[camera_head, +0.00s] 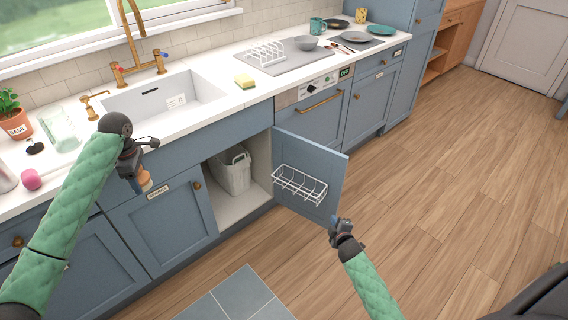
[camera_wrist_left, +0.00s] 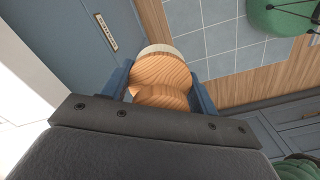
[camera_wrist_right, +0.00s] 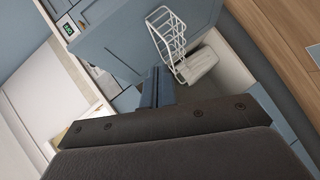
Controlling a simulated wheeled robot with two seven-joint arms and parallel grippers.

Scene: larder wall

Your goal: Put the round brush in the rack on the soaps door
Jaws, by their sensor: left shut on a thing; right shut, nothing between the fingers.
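The round brush (camera_head: 146,181) is a wooden knob with a pale bristle edge. My left gripper (camera_head: 137,180) is shut on it, in front of the closed cabinet left of the open door. In the left wrist view the brush (camera_wrist_left: 160,78) sits between the two blue fingers. The soaps door (camera_head: 326,167) stands open, swung out to the right. A white wire rack (camera_head: 300,185) hangs on its inner face and looks empty. My right gripper (camera_head: 338,223) is shut and empty, close to the door's lower outer corner; whether it touches the door I cannot tell.
A white bin (camera_head: 232,172) stands inside the open cabinet. The counter above holds a sink (camera_head: 165,98), a yellow sponge (camera_head: 245,81) and a dish rack (camera_head: 264,54). A grey tiled mat (camera_head: 238,299) lies on the floor.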

